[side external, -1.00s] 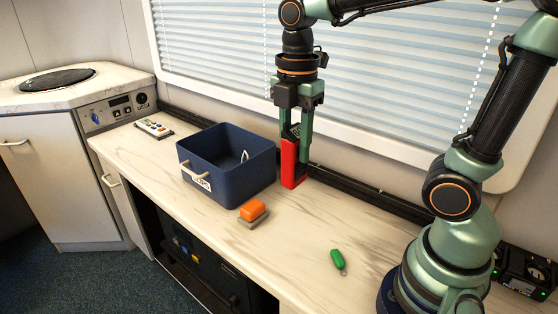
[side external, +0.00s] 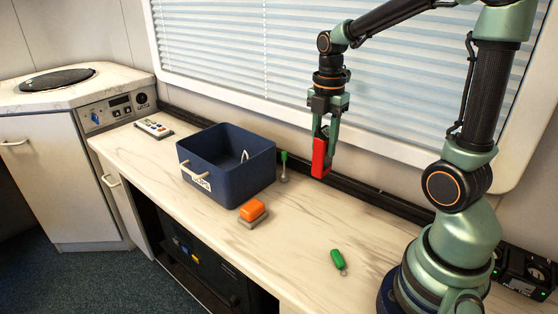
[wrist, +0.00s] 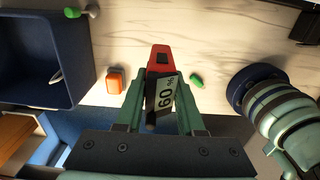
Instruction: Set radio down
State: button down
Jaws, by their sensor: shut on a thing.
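The radio (side external: 320,158) is a red upright block, held between the fingers of my gripper (side external: 327,138) above the counter near the window. In the wrist view the red body of the radio (wrist: 160,58) shows with a dark face and a pale label reading "60". My gripper (wrist: 160,95) is shut on it, with a green finger on each side. The radio hangs clear of the counter (side external: 300,220), slightly tilted. Part of it is hidden by the fingers.
A navy open bin (side external: 255,172) stands left of my gripper. A green-topped stand (side external: 284,165) is just right of the bin. An orange block on a grey base (side external: 253,211) and a green fob (side external: 338,260) lie in front. A remote-like panel (side external: 153,128) lies far left.

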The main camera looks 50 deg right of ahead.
notch_tip(320, 180, down, 13)
jog(key=shift+f, duration=0.1)
dwell(0.3)
jog(key=shift+f, duration=0.1)
jog(key=c, duration=0.5)
grip_release()
